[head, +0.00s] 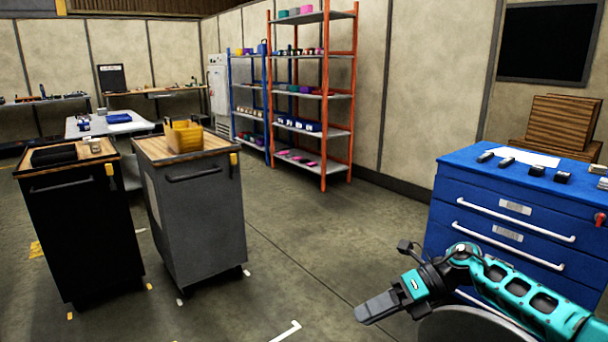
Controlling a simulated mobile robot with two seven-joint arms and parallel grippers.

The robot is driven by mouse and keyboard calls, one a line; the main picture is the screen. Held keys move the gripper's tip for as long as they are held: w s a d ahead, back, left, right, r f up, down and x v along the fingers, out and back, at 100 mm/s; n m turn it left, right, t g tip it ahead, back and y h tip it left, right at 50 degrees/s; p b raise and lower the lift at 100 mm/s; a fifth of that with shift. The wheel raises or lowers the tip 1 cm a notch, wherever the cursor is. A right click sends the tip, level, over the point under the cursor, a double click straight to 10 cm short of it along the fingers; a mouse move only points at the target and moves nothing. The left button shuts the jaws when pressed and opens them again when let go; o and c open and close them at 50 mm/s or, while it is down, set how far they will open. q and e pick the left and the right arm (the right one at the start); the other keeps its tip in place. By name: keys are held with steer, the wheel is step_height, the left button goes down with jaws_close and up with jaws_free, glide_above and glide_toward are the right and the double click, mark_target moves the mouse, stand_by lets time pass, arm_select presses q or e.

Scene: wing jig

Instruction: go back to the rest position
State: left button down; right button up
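My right gripper (378,308) is at the lower right of the head view, on a teal arm that comes in from the right edge. It is over the floor, in front of the blue drawer cabinet, and points left. Its fingers look closed together as one grey block, and I see nothing held in them. My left gripper and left arm are not in the head view.
A blue drawer cabinet (500,225) stands close at the right. A black cart (80,230) and a grey cart (200,225) with a yellow tote (184,137) stand at the left. An orange shelf rack (325,100) is farther back. The middle floor is clear.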

steer(key=s+a+m+t+y+p, duration=0.2)
steer(key=s+a+m+t+y, duration=0.2)
steer(key=a+m+t+y, duration=0.5)
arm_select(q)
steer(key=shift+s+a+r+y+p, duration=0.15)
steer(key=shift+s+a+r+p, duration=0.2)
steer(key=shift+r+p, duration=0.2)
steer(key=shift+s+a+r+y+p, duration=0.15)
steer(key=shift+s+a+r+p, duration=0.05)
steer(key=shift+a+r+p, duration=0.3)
arm_select(e)
steer(key=s+d+f+m+t+h, duration=0.1)
steer(key=s+d+f+m+h, duration=0.6)
steer(key=m, duration=0.8)
steer(key=s+d+f+m+t+h, duration=0.1)
steer(key=s+d+f+m+h, duration=0.5)
steer(key=s+m+h, duration=0.5)
steer(key=f+m+h, duration=0.1)
steer(key=m, duration=0.4)
steer(key=shift+s+d+t, duration=0.3)
steer(key=shift+s+d, duration=0.05)
steer(key=shift+s, duration=0.05)
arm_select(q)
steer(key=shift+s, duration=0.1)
arm_select(e)
steer(key=shift+w+a, duration=0.1)
